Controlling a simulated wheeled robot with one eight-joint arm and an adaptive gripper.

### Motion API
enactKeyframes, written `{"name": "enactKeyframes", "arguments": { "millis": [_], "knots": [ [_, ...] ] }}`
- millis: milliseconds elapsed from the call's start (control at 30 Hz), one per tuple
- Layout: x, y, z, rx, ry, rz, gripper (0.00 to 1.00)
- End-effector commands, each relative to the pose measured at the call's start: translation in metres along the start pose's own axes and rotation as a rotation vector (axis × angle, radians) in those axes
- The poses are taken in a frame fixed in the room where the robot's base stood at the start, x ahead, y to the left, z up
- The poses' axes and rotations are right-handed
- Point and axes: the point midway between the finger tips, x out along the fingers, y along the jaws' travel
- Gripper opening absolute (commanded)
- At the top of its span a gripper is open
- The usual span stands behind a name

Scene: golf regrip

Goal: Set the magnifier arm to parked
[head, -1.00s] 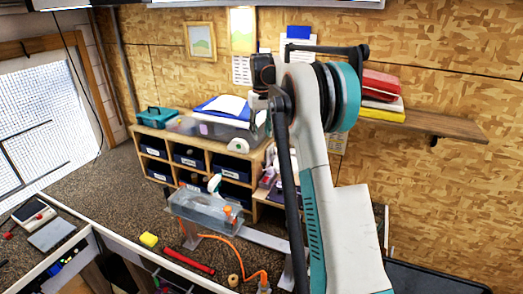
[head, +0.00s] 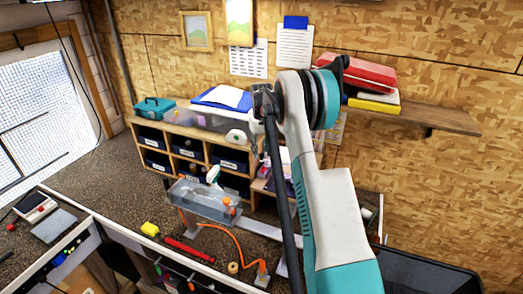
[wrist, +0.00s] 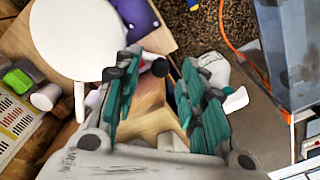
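My gripper (wrist: 160,72) is open in the wrist view, its teal-padded fingers apart with wood surface showing between them. In the head view my own arm covers the gripper. A large white disc (wrist: 85,35) lies left of the left finger in the wrist view, close to its tip; I cannot tell whether it is the magnifier's head. A white piece (wrist: 235,100) shows beside the right finger. No magnifier arm can be made out with certainty in the head view, where my arm hides part of the bench.
A wooden cubby (head: 168,143) with dark bins stands at the back of the bench. A wall shelf (head: 450,120) is at right.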

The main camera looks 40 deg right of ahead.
Motion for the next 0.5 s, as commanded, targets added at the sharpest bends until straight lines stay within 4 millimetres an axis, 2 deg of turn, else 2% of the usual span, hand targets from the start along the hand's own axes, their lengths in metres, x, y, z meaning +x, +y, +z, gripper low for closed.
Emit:
{"name": "enactKeyframes", "arguments": {
  "millis": [200,433,467,500],
  "knots": [
    [0.012,-0.0001,0.0001,0.0,0.0,0.0,0.38],
    [0.0127,-0.0001,0.0001,0.0,0.0,0.0,0.38],
    [0.0127,-0.0001,0.0001,0.0,0.0,0.0,0.35],
    [0.0126,-0.0001,0.0001,0.0,0.0,0.0,0.26]
  ]
}}
